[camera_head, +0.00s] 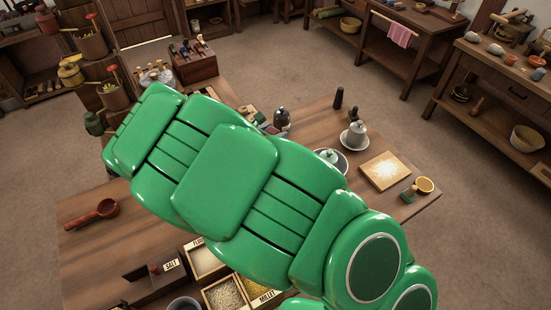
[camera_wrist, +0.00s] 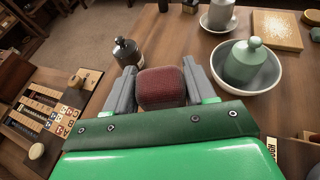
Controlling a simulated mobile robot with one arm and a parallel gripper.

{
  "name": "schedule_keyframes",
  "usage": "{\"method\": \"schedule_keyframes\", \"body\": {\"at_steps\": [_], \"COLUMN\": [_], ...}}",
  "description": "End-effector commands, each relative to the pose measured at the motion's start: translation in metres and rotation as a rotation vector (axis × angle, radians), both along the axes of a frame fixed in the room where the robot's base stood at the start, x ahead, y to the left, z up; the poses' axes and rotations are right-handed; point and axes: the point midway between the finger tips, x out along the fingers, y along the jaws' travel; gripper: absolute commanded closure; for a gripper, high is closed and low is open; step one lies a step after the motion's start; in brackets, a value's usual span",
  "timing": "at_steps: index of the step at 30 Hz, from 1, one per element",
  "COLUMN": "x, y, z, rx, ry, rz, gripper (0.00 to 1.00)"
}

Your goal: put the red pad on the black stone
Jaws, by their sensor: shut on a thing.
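The red pad (camera_wrist: 161,88) is a dark red, textured, rounded block. In the wrist view it sits between the two grey fingers of my gripper (camera_wrist: 162,80), which is shut on it. A dark, rounded thing with a knob on top (camera_wrist: 127,53) stands on the table just beyond the left finger, apart from the pad. It also shows in the head view (camera_head: 281,119). It may be the black stone, but I cannot tell for sure.
On the table, a green lidded jar (camera_wrist: 247,63) sits in a grey bowl (camera_wrist: 271,77) at the right. A red ladle (camera_head: 96,214) lies at the left.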

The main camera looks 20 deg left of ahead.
Motion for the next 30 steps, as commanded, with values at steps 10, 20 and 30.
{"method": "schedule_keyframes", "body": {"at_steps": [10,20,30], "x": [-0.007,-0.007,-0.007], "y": [-0.013,-0.013,-0.013], "z": [0.000,-0.034,-0.050], "rx": [-0.003,-0.003,-0.002], "ry": [0.001,0.001,0.001], "rz": [0.011,0.010,0.010], "gripper": [0.75,0.75,0.75]}}
